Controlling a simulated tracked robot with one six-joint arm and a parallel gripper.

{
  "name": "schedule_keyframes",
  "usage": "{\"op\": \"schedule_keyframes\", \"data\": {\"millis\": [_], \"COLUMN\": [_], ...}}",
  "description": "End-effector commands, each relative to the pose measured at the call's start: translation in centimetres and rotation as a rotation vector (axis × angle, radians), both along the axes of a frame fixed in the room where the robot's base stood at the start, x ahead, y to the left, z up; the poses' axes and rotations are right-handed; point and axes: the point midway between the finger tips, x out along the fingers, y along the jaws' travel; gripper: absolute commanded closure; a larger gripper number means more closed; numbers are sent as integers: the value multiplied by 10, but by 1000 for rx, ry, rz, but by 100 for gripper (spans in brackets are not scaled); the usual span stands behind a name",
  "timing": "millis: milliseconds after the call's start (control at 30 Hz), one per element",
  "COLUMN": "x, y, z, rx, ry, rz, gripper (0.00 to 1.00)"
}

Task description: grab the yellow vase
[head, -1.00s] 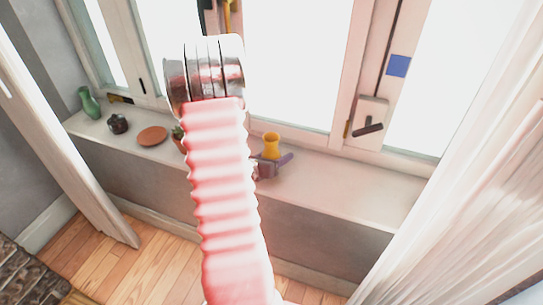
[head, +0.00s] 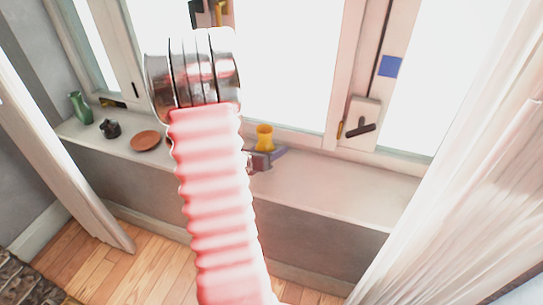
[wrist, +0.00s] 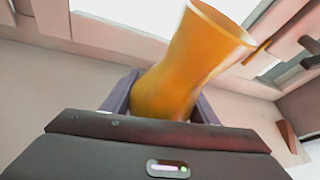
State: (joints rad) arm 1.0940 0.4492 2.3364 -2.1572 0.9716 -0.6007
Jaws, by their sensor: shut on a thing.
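The yellow vase (head: 264,136) is over the windowsill, just right of my red ribbed arm in the head view. My gripper (head: 264,158) is shut on its lower part, with the purple-grey fingers on either side. In the wrist view the vase (wrist: 190,60) stands between the fingers of my gripper (wrist: 160,100), leaning to the right in the picture with its open rim at the top. Its base is hidden by the gripper, so I cannot see how far it is from the sill.
The sill (head: 330,190) is clear to the right. At its left are a green vase (head: 80,107), a dark pot (head: 110,128) and a terracotta plate (head: 146,140). Window frames with a handle (head: 361,129) stand behind. Curtains (head: 460,180) flank both sides.

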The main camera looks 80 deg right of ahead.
Motion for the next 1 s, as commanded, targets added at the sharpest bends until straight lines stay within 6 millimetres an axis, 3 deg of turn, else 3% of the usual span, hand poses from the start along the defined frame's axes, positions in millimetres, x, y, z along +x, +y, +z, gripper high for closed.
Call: {"op": "schedule_keyframes", "data": {"millis": [200,400,1000], "x": [0,0,0], "y": [0,0,0], "z": [34,54,60], "rx": [-5,-3,-1], "ry": [-2,-1,1], "rz": [0,0,-1], "gripper": [77,77,77]}}
